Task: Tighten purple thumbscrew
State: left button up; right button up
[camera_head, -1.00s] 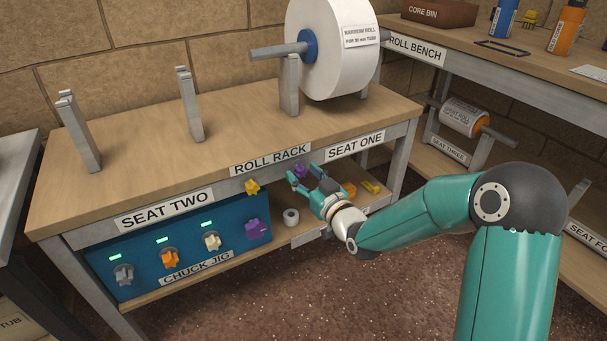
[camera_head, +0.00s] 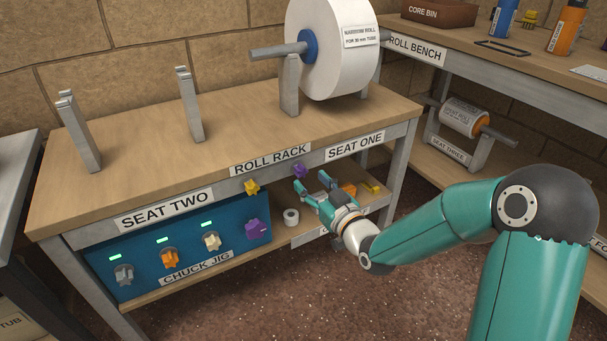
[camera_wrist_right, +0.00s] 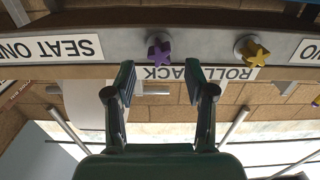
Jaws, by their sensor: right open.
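A gap shows between the fingertips and the knob. My left gripper is not in view.
A yellow thumbscrew (camera_head: 252,187) is on the same rail to the left. The blue chuck jig (camera_head: 140,270) below carries several knobs, one purple (camera_head: 257,229). A large paper roll (camera_head: 330,75) hangs above.

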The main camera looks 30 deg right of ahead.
aim_at(303, 174)
jog(key=n, duration=0.5)
jog(key=shift+n, duration=0.4)
jog(key=n, duration=0.6)
jog(key=shift+w, duration=0.15)
jog(key=shift+w+a, duration=0.1)
jog(key=shift+w, duration=1.8)
grip_shut()
